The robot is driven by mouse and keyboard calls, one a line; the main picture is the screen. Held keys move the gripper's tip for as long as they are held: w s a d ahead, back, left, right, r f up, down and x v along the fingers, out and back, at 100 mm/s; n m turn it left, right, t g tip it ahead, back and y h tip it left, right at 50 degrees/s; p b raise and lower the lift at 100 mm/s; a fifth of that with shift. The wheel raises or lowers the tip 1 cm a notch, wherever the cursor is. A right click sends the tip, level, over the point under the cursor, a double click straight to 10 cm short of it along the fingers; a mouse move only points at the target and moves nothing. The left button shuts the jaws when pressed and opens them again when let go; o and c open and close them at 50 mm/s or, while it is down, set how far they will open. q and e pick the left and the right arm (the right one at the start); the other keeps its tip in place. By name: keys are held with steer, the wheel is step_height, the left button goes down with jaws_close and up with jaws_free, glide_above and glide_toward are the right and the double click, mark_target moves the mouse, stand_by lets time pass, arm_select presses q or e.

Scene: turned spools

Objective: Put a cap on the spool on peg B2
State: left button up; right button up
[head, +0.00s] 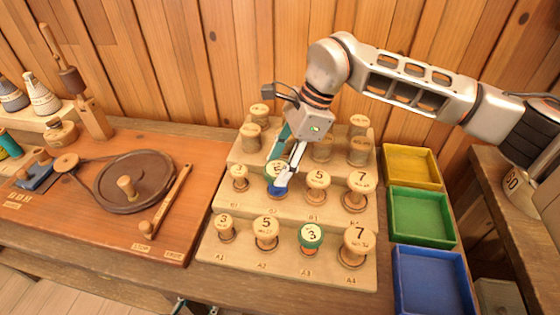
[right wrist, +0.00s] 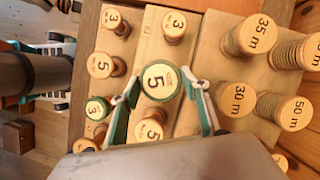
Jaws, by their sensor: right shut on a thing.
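My right gripper (head: 279,172) is shut on a green-rimmed cap (right wrist: 160,80) with a 5 on its pale top; its fingers grip the cap from both sides. The cap is over peg B2 in the second row of the stepped rack. Blue thread of the B2 spool (head: 277,191) shows under the fingers in the head view. I cannot tell whether the cap touches the spool; the wrist view hides the spool behind the cap. Part of my left gripper (head: 185,306) seems to show at the bottom edge of the head view, too little to read.
Neighbouring spools B1 (head: 240,178) and B3 (head: 317,181) stand close on either side. A green-capped spool (head: 311,236) is on A3. Taller spools stand behind. Yellow (head: 411,165), green (head: 421,216) and blue (head: 432,280) trays lie right; a wooden wheel device (head: 140,178) is left.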

mark_target(277, 168)
steer(key=o, duration=0.6)
steer(key=shift+p+v, duration=1.1)
steer(key=shift+v, duration=1)
steer(key=p+v, duration=0.3)
steer(key=v, duration=0.3)
steer(key=shift+d+r+p, duration=0.2)
steer(key=shift+r+p, duration=0.15)
